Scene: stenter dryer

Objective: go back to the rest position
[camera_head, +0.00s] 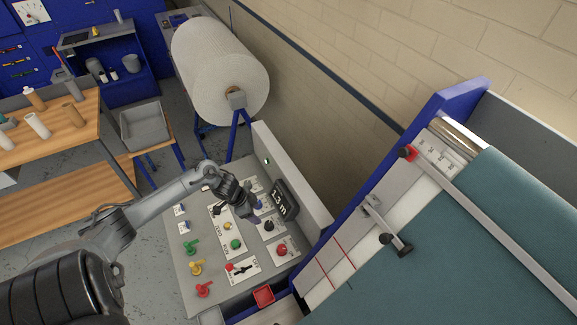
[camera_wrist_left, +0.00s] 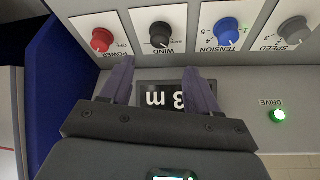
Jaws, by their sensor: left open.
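My left gripper (camera_head: 252,212) is over the grey control panel (camera_head: 187,272), close to the length display (camera_head: 284,204) that reads "1.3 m". In the left wrist view its two purple-grey fingers (camera_wrist_left: 158,70) are spread apart with nothing between them. Below them that view shows the display (camera_wrist_left: 172,97), upside down and partly covered by the gripper. Beyond the fingertips is a row of knobs: red power (camera_wrist_left: 102,39), black wind (camera_wrist_left: 162,35), blue tension (camera_wrist_left: 229,31) and grey speed (camera_wrist_left: 294,30). I cannot tell whether the fingers touch the panel. My right gripper is not in view.
A green drive light (camera_wrist_left: 278,115) is lit. A white fabric roll (camera_head: 215,65) stands behind; a blue-framed machine with teal cloth (camera_head: 470,230) is right. A wooden table (camera_head: 75,125) is left.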

